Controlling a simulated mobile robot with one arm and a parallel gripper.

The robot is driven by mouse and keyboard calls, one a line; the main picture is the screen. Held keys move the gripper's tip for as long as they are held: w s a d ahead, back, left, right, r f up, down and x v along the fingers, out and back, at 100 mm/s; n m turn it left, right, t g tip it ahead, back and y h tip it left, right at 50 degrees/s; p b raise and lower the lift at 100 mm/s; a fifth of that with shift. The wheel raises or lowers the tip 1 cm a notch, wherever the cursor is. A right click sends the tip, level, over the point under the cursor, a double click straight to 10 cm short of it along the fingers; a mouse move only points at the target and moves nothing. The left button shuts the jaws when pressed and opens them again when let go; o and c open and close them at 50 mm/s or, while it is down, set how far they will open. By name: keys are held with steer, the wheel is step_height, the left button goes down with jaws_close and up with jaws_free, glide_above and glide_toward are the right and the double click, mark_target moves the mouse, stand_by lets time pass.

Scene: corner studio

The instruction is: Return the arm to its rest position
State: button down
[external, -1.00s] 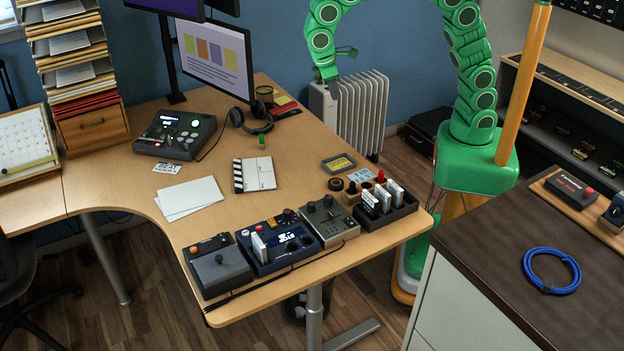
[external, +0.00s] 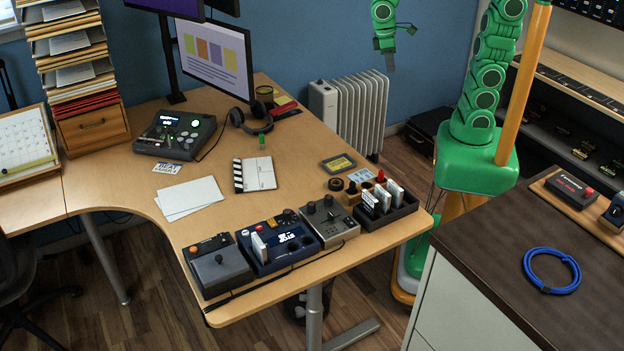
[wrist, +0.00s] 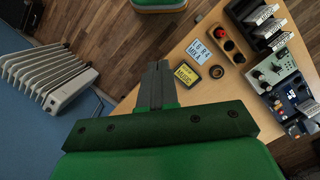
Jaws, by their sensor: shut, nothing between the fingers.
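The wooden desk (external: 300,163) holds several consoles, a headset (external: 251,118) and a dark cartridge rack (external: 398,213). The white radiator (external: 352,112) stands behind the desk. A dark-topped cabinet (external: 480,245) with a blue cable coil (external: 552,271) is at the right.

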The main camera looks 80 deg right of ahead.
steer(key=s+d+f+m, duration=0.1)
steer(key=s+d+f, duration=0.15)
steer(key=s, duration=0.55)
steer(key=s+d+f+m, duration=0.1)
steer(key=s+d, duration=0.2)
steer(key=s, duration=0.4)
steer(key=w+a+r+n, duration=0.2)
steer(key=w+a, duration=0.2)
steer(key=w, duration=0.5)
steer(key=w+a+r+n, duration=0.1)
steer(key=w+a+r, duration=0.25)
steer(key=w, duration=0.55)
steer(key=w+a+f+n, duration=0.2)
steer(key=w+a+f, duration=0.1)
steer(key=w+a, duration=1.05)
steer(key=w+a+f+n+h, duration=0.15)
steer(key=a+f, duration=0.25)
steer(key=a, duration=0.4)
steer(key=w+a+f+n, duration=0.1)
steer(key=w+a+f, duration=0.25)
steer(key=a, duration=0.55)
steer(key=s+a+f+n, duration=0.1)
steer(key=a+f, duration=0.5)
steer(key=a, duration=0.2)
steer(key=s+a+f+n+h, duration=0.1)
steer(key=s+a+f, duration=0.1)
steer(key=a+f, duration=0.4)
steer(key=shift+s+a+f+g, duration=0.3)
steer(key=shift+a+g, duration=0.1)
steer(key=shift+a, duration=0.7)
